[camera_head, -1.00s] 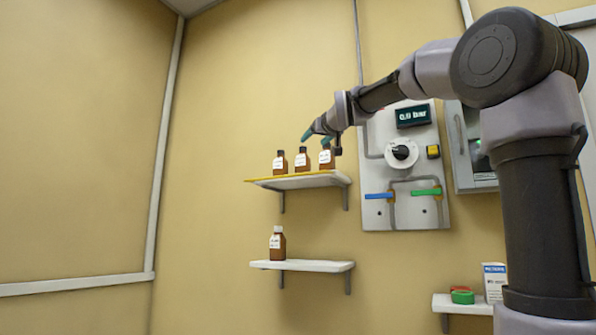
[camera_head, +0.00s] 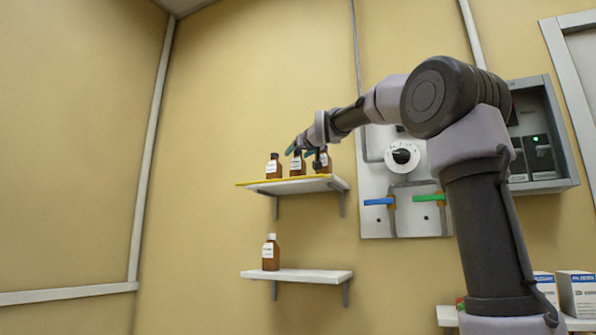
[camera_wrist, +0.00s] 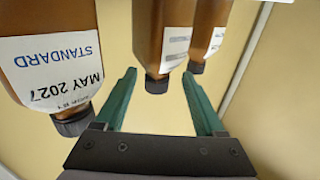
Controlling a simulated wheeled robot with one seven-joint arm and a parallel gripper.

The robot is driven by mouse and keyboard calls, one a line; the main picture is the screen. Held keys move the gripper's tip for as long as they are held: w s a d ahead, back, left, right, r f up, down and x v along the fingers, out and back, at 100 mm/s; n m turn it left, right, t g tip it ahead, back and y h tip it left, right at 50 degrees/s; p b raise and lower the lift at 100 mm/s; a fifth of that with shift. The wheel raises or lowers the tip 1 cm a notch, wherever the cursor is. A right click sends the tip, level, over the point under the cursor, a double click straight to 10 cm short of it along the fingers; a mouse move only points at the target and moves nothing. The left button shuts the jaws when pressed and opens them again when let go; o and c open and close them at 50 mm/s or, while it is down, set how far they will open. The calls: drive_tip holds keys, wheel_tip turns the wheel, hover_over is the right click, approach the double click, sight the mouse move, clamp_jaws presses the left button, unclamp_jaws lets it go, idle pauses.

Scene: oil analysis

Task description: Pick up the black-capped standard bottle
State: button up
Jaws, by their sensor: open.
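In the wrist view, which shows the bottles upside down, a brown bottle (camera_wrist: 50,60) with a black cap is large at the left. Its label reads STANDARD and MAY 2027. It lies outside my fingers in that view. A second dark-capped brown bottle (camera_wrist: 152,50) appears between the fingers, and a third (camera_wrist: 208,35) is farther right; their labels are unreadable. My gripper (camera_wrist: 159,75) is open and empty. In the head view, three brown bottles stand on the upper shelf, and my gripper (camera_head: 299,151) is beside the middle (camera_head: 297,164) and right (camera_head: 322,163) ones.
A white-capped bottle (camera_head: 271,253) stands on the lower shelf (camera_head: 300,276). Right of the upper shelf is a wall panel (camera_head: 410,222) with a dial and blue and green handles. White boxes (camera_head: 578,293) stand at lower right.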

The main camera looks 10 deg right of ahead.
sight(295, 157)
drive_tip(key=w, duration=0.4)
drive_tip(key=shift+w+a, duration=0.15)
drive_tip(key=shift+w, duration=0.15)
drive_tip(key=shift+c, duration=0.4)
clamp_jaws()
idle(0.8)
